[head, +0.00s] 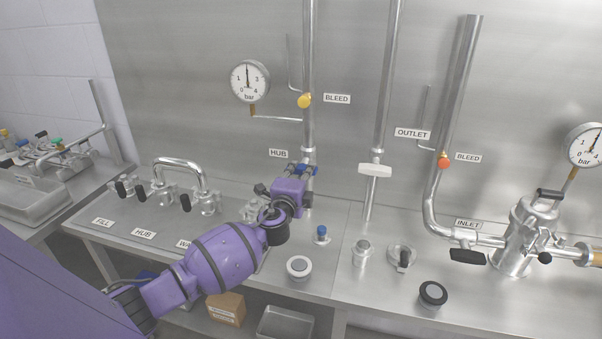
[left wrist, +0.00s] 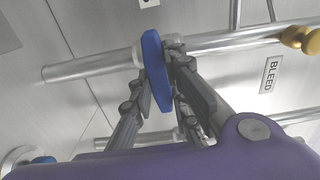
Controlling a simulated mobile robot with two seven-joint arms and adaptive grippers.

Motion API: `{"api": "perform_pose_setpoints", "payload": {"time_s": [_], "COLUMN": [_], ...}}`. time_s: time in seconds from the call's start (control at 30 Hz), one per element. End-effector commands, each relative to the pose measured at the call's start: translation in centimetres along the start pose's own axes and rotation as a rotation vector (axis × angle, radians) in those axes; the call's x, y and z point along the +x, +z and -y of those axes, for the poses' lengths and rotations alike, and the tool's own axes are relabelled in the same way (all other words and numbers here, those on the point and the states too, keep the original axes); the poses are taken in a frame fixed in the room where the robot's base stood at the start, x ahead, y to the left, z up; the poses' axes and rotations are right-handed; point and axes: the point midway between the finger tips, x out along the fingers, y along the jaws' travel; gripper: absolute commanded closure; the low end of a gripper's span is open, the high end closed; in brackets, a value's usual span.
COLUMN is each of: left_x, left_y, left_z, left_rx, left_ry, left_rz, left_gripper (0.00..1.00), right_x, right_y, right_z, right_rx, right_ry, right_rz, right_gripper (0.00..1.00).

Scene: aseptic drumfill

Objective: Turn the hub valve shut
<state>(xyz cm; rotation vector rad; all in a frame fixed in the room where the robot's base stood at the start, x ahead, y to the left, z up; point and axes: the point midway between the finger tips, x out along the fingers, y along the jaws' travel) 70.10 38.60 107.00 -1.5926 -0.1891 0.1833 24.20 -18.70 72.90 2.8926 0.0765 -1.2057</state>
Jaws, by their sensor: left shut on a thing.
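The hub valve's blue handle (head: 313,170) is on the vertical steel pipe (head: 309,130) beside the HUB label (head: 279,153). My left gripper (head: 302,170) is at this handle and covers part of it in the head view. In the left wrist view the blue handle (left wrist: 155,65) lies crosswise to its pipe (left wrist: 90,68). The left gripper (left wrist: 165,88) has one finger on each side of the handle and is shut on it. My right gripper is in neither view.
A yellow bleed knob (head: 304,101) and a pressure gauge (head: 250,81) are above the handle. A white-handled valve (head: 375,169) is on the pipe to the right. A blue-topped knob (head: 321,234) and a white round button (head: 299,267) are on the bench below.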

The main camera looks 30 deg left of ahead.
Motion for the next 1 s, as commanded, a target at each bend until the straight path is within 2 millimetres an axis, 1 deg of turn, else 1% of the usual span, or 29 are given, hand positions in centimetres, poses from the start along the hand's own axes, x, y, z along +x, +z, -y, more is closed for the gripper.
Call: {"api": "perform_pose_setpoints", "payload": {"time_s": [0.23,0.6,0.63,0.73,0.77,1.0], "left_x": [0.03,0.02,0.02,0.02,0.02,0.01], "left_y": [0.05,0.06,0.07,0.06,0.05,0.02], "left_z": [0.02,0.00,0.00,-0.01,-0.01,-0.03], "left_rx": [0.045,0.051,0.051,0.049,0.049,0.046], "left_ry": [-0.001,-0.001,-0.001,-0.001,0.000,0.000], "left_rz": [0.001,0.001,0.001,0.001,0.001,0.000], "left_gripper": [1.00,1.00,0.80,0.67,0.66,0.66], "right_x": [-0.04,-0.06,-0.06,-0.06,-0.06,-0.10], "right_y": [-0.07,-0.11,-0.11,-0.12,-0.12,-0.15], "right_z": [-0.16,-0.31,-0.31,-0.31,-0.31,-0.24], "right_rx": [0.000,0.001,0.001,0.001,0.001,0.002], "right_ry": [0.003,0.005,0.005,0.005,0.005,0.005], "right_rz": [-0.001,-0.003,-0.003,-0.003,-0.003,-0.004], "right_gripper": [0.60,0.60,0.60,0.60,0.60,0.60]}}
